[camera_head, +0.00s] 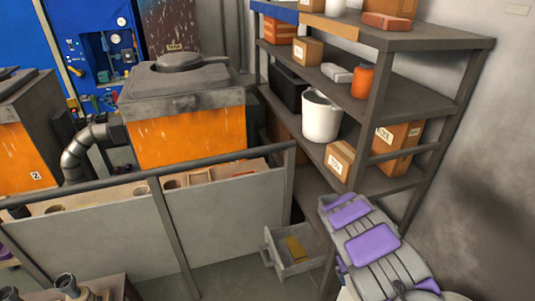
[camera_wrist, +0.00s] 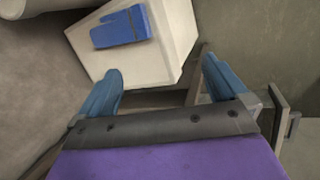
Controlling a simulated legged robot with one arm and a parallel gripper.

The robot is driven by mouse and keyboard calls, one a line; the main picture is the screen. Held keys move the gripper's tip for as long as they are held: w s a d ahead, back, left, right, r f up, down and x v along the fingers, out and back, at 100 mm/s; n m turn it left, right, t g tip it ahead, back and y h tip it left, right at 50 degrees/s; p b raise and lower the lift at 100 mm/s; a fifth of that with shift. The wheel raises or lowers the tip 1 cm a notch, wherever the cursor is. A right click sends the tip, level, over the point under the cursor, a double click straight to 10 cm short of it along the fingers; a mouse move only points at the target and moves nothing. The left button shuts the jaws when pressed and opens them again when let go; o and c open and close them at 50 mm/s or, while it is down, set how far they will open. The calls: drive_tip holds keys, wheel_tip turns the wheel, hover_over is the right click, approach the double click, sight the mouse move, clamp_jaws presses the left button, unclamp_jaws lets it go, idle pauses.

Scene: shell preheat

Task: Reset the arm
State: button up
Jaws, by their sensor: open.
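My gripper (camera_wrist: 162,68) shows in the wrist view with its two blue fingers spread wide apart. Nothing is between the fingers. My grey and purple arm (camera_head: 372,245) shows at the lower right of the head view, in front of the shelf's lower part. I cannot make out the gripper's fingers in the head view.
In the wrist view, a blue mitt (camera_wrist: 122,27) lies on a pale block (camera_wrist: 172,55) beyond the fingers. In the head view, a loaded metal shelf (camera_head: 430,42) stands beside my arm. An open drawer (camera_head: 292,266) holds a yellowish thing. A railing (camera_head: 165,235) crosses before orange machines (camera_head: 190,137).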

drive_tip(key=s+r+m, duration=0.2)
drive_tip(key=s+r, duration=0.3)
drive_tip(key=r, duration=0.8)
drive_tip(key=s+r+m, duration=0.2)
drive_tip(key=s+r, duration=0.3)
drive_tip(key=r, duration=0.7)
drive_tip(key=s+a+r+n+y, duration=0.1)
drive_tip(key=s+a+r+y, duration=0.1)
drive_tip(key=s+a+r, duration=0.3)
drive_tip(key=s+a+r+n+y, duration=0.1)
drive_tip(key=s+a+r, duration=0.4)
drive_tip(key=s+a, duration=0.7)
drive_tip(key=s+y, duration=0.1)
drive_tip(key=s, duration=0.7)
drive_tip(key=shift+a+g, duration=0.2)
drive_tip(key=shift+g, duration=0.1)
